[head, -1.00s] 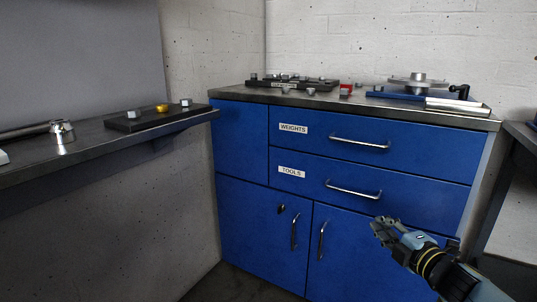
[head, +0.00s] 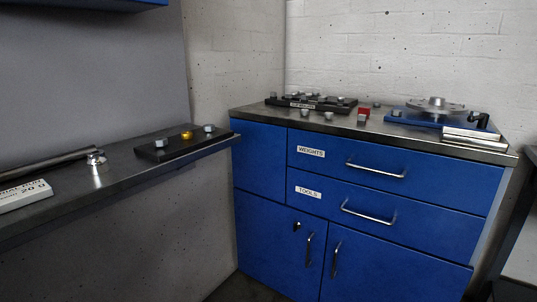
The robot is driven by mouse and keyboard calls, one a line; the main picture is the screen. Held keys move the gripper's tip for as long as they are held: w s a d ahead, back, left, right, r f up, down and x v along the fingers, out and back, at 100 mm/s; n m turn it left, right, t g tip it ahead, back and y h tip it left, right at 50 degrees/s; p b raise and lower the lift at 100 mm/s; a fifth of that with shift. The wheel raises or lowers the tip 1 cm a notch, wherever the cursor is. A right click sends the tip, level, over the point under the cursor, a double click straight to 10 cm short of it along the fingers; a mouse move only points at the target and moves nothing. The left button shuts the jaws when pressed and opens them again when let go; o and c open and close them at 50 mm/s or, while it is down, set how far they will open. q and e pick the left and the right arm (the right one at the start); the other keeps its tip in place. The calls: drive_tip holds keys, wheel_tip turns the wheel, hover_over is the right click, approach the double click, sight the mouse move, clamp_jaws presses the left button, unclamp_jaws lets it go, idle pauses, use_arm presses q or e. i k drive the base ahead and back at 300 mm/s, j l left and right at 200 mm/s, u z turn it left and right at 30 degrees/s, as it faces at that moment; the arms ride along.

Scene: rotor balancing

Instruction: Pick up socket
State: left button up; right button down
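On the left shelf, a black block (head: 210,144) carries three small pieces in a row. They are a silver piece (head: 161,144), a gold piece (head: 187,135) and another silver piece (head: 209,129), and they look like sockets. A chrome wrench (head: 45,166) lies on the same shelf to their left, with a shiny head (head: 96,160) at its right end. I cannot tell whether a socket is on that head. Neither of my grippers is in view.
A blue cabinet (head: 375,222) stands to the right. On its top are a black rack (head: 328,108), several loose metal pieces, a red piece (head: 364,112) and a rotor (head: 436,104) on a blue base.

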sight(97, 163)
drive_tip(key=i+l+u, duration=0.1)
drive_tip(key=u, duration=0.25)
drive_tip(key=i+l+u, duration=0.1)
drive_tip(key=u, duration=0.25)
drive_tip(key=i+l+u, duration=0.1)
drive_tip(key=u, duration=0.25)
